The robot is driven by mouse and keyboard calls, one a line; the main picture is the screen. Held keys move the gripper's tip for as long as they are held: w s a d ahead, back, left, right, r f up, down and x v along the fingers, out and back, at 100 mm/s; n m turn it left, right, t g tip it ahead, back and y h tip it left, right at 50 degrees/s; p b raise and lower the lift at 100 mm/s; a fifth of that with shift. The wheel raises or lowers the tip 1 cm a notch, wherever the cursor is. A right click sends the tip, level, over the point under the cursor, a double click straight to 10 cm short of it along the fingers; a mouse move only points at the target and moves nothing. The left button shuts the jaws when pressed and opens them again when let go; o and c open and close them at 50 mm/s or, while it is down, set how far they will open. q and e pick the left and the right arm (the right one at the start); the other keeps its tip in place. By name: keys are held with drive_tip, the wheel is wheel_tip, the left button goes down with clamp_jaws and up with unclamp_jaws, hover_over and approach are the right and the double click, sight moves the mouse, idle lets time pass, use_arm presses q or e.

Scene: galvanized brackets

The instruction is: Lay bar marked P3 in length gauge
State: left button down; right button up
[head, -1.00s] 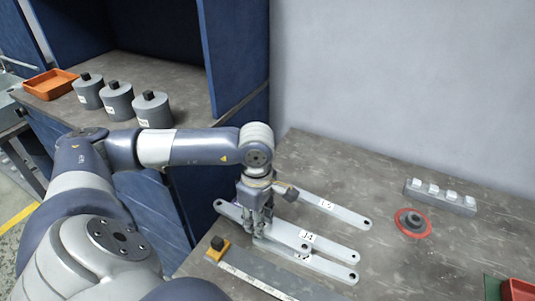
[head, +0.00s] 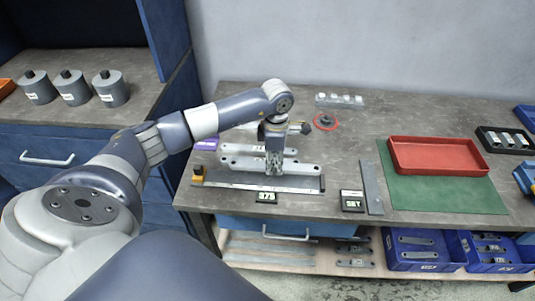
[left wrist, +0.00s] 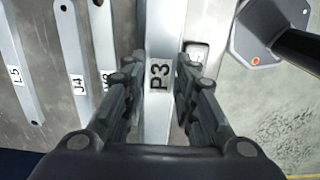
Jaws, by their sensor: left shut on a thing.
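The bar marked P3 (left wrist: 157,112) is a pale grey metal strip, seen between my left fingers in the left wrist view. My left gripper (head: 274,172) is shut on it, with its fingers pointing down. The length gauge (head: 311,184) is a long dark plate with a yellow-based stop with a dark knob at its left end. The gripper is over or just behind the gauge's middle; I cannot tell whether the bar touches it. My right gripper is not in view.
Other bars lie behind the gauge, including J4 (left wrist: 78,88) and L5 (left wrist: 18,75). A small display (head: 267,197) stands at the gauge's front edge, a SET block (head: 352,201) to its right. A red tray (head: 398,167) rests on a green mat (head: 436,194).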

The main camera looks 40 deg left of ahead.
sight(275, 182)
use_arm(q)
drive_tip(key=shift+d, duration=0.2)
drive_tip(key=shift+w+a+f, duration=0.1)
drive_tip(key=shift+w+f, duration=0.15)
drive_tip(key=shift+f, duration=0.2)
drive_tip(key=shift+w+a+f+b, duration=0.1)
drive_tip(key=shift+f+b, duration=0.3)
drive_tip(key=shift+f, duration=0.1)
drive_tip(key=shift+f+b, duration=0.3)
drive_tip(key=shift+f, duration=0.15)
drive_tip(key=shift+f+b, duration=0.45)
drive_tip(key=shift+f, duration=0.45)
drive_tip(key=shift+f+b, duration=0.6)
drive_tip(key=shift+f, duration=0.05)
drive_tip(key=shift+f+b, duration=0.55)
drive_tip(key=shift+f, duration=0.1)
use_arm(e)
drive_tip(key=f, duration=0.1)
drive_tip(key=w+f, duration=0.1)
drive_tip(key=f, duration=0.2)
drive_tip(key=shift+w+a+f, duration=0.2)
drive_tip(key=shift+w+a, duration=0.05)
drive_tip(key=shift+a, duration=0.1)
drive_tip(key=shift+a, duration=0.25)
